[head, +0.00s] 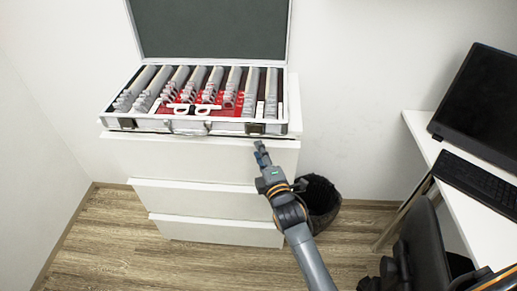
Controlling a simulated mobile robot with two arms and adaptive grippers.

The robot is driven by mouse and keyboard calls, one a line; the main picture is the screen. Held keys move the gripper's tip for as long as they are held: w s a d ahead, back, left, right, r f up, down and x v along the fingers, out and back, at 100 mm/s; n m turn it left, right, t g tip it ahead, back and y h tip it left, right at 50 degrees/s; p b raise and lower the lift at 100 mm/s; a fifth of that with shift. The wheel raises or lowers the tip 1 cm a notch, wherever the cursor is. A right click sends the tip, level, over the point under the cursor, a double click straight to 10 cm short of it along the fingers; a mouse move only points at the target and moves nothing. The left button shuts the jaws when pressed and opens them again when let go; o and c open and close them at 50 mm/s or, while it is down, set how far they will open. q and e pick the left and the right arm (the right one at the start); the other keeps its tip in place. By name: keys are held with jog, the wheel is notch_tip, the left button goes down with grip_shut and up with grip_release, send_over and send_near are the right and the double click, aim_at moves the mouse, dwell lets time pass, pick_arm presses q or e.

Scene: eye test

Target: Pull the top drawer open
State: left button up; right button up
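A white chest of drawers stands against the wall. Its top drawer (180,159) has a plain white front with a dark gap along its upper edge; it looks closed or nearly so. My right gripper (261,153) is in front of the right part of this drawer front, near its upper edge. Its fingers look close together, but they are too small to tell open from shut, and I cannot tell whether they touch the drawer. My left gripper is not in view.
An open case (150,122) of trial lenses stands on the chest. The middle drawer (190,199) and bottom drawer (215,231) are below. A dark bin (322,203) stands right of the chest. A white desk (424,137) with monitor (484,105) and keyboard (478,183) is at right.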

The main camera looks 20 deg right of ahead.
jog(key=shift+w, duration=0.85)
jog(key=shift+c, duration=0.2)
grip_shut()
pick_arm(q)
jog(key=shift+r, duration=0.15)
pick_arm(e)
jog(key=shift+s, duration=0.1)
